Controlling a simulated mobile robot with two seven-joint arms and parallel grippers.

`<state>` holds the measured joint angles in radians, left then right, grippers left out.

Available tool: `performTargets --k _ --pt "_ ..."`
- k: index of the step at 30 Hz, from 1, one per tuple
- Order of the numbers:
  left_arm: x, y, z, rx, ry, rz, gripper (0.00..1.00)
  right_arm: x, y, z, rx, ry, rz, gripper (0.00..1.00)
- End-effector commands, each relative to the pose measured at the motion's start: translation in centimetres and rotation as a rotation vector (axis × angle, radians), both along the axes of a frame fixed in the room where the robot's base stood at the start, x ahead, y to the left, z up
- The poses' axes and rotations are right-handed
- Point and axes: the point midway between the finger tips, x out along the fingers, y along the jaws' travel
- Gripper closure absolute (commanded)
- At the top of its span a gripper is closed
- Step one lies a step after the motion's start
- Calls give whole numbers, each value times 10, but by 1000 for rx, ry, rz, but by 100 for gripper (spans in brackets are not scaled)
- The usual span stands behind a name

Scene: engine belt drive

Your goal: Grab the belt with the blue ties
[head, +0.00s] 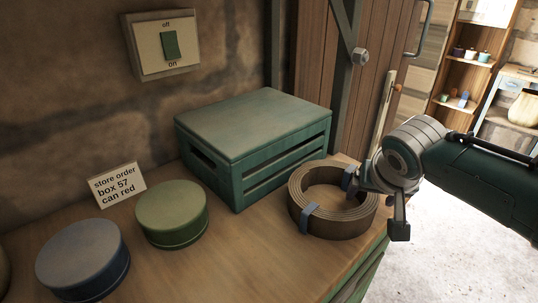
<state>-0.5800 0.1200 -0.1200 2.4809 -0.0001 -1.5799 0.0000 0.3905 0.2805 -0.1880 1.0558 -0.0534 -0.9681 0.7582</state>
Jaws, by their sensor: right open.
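A brown coiled belt (344,228) lies on the wooden bench top near its right edge. Two blue ties show around the coil: the front tie (309,215) and another at its right side (349,179). My right gripper (377,208) comes in from the right and is at the right side of the coil. It is open, with one finger beside the right tie and the other outside the coil, past the bench edge. I cannot tell whether a finger touches the belt. My left gripper is not in view.
A closed green slatted crate (262,140) stands behind the coil. A green round tin (172,214) and a blue round tin (82,262) stand left, before a note card (114,187). A wall switch (168,45) is above. Bare bench top (235,255) lies left of the coil.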

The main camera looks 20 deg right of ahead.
Motion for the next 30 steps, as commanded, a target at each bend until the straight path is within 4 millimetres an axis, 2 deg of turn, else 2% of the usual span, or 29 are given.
performTargets --k 1,3,11,30 --pt "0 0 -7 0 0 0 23 2 -1 -7 0 0 0 20" --pt "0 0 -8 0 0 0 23 4 -2 -10 1 1 0 20" --pt "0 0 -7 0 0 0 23 5 -3 -9 0 0 1 20" --pt "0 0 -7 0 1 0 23 5 -3 -9 1 1 1 92"
